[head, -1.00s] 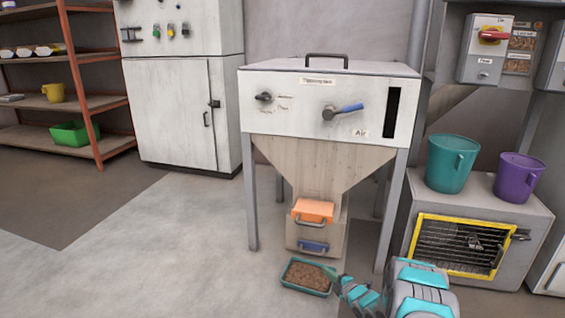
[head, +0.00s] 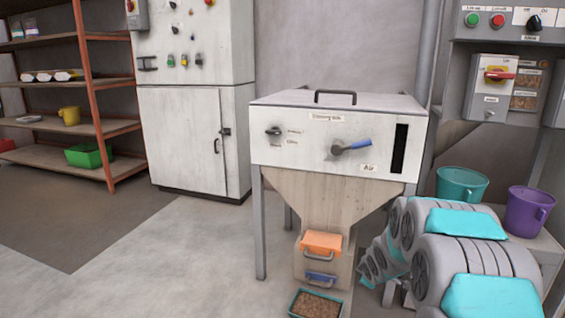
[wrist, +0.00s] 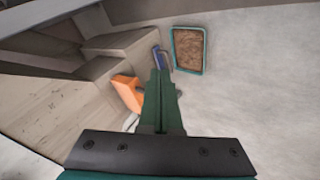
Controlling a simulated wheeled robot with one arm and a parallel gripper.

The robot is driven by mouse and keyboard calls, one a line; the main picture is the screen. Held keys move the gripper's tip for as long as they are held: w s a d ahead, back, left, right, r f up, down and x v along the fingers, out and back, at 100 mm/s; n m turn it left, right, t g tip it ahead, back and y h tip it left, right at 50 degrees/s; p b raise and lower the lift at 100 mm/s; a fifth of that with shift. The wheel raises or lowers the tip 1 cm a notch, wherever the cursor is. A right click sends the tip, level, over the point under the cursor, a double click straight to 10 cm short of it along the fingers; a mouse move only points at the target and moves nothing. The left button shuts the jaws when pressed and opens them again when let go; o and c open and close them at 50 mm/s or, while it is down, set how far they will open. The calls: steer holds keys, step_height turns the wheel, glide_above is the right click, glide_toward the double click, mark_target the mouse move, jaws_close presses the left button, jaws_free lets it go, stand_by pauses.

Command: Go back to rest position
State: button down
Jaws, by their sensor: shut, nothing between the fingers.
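My gripper (wrist: 160,85) shows in the wrist view with its dark green fingers pressed together, nothing between them. It points down toward the floor beside the bagger's lower outlet. In the head view my grey and teal arm fills the lower right, and the gripper itself is hidden or too small to make out. The bagger hopper (head: 338,140) stands on grey legs, with an orange-fronted drawer (head: 321,243) and a blue handle (head: 321,276) below. The orange part also shows left of my fingers in the wrist view (wrist: 127,93).
A teal tray of brown pellets (head: 316,304) lies on the floor before the hopper; the wrist view shows it too (wrist: 188,50). A teal bucket (head: 461,185) and a purple bucket (head: 530,211) stand at right behind my arm. Floor at left is clear.

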steer(key=s+a+r+m+g+p, duration=0.1)
steer(key=s+a+r+m+g, duration=0.2)
steer(key=s, duration=1.3)
steer(key=s+a+r+m+g+p, duration=0.2)
steer(key=s+r, duration=0.6)
steer(key=s, duration=0.8)
steer(key=s+a+r+m+g+y+p, duration=0.1)
steer(key=s+a+r+m+g, duration=0.3)
steer(key=s, duration=1.3)
step_height(320, 180, up, 2)
steer(key=shift+a+r+m+g+p, duration=0.15)
steer(key=shift+a+m+g+p, duration=0.15)
steer(key=shift+a+m+p, duration=0.35)
steer(key=shift+d, duration=0.2)
